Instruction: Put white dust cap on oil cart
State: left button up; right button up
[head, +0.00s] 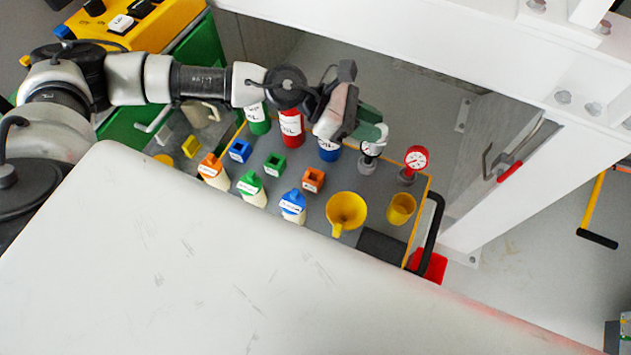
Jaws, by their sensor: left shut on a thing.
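The oil cart (378,193) has a grey top with a yellow edge and stands beyond the large white surface. My left gripper (372,130) reaches in from the left, over the back right part of the cart. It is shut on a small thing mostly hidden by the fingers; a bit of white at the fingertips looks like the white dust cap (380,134). A gauge-like fitting with a grey base (367,166) stands right below the fingertips and is partly covered. I cannot tell whether the held thing touches it. My right gripper is not in view.
The cart carries a red-rimmed gauge (416,158), a yellow funnel (346,211), a yellow cup (401,208), several bottles and small coloured blocks. A black handle (437,215) is at its right end. A white frame (520,150) stands behind. Bare cart top lies between funnel and gauges.

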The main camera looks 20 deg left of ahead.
pick_arm(q)
jog(key=f, duration=0.1)
jog(key=b, duration=0.4)
send_over(349, 189)
jog(key=shift+m, duration=0.3)
notch_tip(349, 189, down, 18)
jog(key=shift+f, duration=0.1)
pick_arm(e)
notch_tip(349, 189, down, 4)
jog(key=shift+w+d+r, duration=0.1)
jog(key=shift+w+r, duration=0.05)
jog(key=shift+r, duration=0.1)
pick_arm(q)
jog(key=shift+f, duration=0.15)
jog(key=o, duration=0.9)
jog(key=shift+o, duration=0.2)
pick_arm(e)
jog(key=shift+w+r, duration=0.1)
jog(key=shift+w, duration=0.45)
